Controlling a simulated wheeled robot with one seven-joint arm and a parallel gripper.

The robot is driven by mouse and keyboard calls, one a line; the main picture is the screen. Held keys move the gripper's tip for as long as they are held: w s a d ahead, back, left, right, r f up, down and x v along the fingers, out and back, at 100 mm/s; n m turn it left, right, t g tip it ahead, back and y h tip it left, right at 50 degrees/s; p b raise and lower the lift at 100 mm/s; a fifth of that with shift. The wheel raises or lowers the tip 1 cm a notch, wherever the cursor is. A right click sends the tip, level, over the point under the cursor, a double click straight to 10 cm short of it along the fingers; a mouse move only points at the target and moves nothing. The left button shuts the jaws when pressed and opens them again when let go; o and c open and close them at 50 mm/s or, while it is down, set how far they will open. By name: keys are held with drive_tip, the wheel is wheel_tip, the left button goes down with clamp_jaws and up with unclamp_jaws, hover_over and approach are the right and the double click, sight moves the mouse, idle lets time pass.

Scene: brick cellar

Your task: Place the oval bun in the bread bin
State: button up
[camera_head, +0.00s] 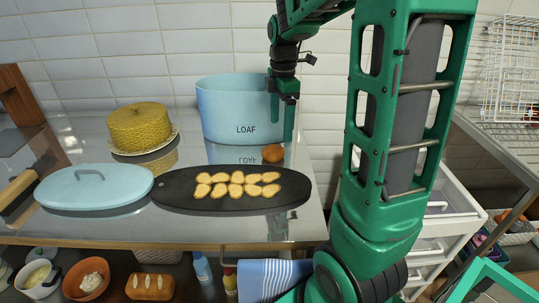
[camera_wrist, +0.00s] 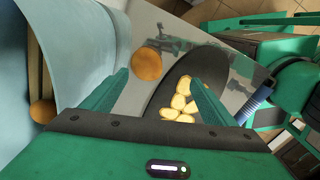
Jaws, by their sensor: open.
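The light blue bread bin (camera_head: 220,110), marked LOAF, stands open on the steel table; its wall (camera_wrist: 92,60) fills the left of the wrist view. A brown bun (camera_head: 273,153) lies on the table just right of the bin, apart from it. In the wrist view the bun (camera_wrist: 147,64) shows beyond my fingertips, nearer the left finger. My gripper (camera_head: 286,136) is open and empty, pointing down beside the bin, above the bun. A second brown round item (camera_wrist: 43,111) shows within the bin's rim in the wrist view.
A dark oval board (camera_head: 170,190) with several bread slices lies in front of the bun. The bin's blue lid (camera_head: 95,192) lies at left, and a yellow cake-like dome (camera_head: 141,127) stands behind. White drawers (camera_head: 440,225) are right of my arm.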

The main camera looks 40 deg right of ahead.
drive_tip(key=w+n, duration=0.3)
drive_tip(key=w, duration=0.1)
hover_over(273, 147)
drive_tip(key=f, duration=0.6)
drive_tip(key=shift+w, duration=0.2)
drive_tip(key=shift+s+a+f, duration=0.1)
drive_tip(key=shift+s+f, duration=0.05)
drive_tip(key=shift+f, duration=1.25)
drive_tip(key=shift+s+f, duration=0.1)
drive_tip(key=shift+f, duration=1.3)
drive_tip(key=shift+c, duration=0.6)
drive_tip(key=c, duration=1.1)
drive_tip(key=shift+r, duration=0.1)
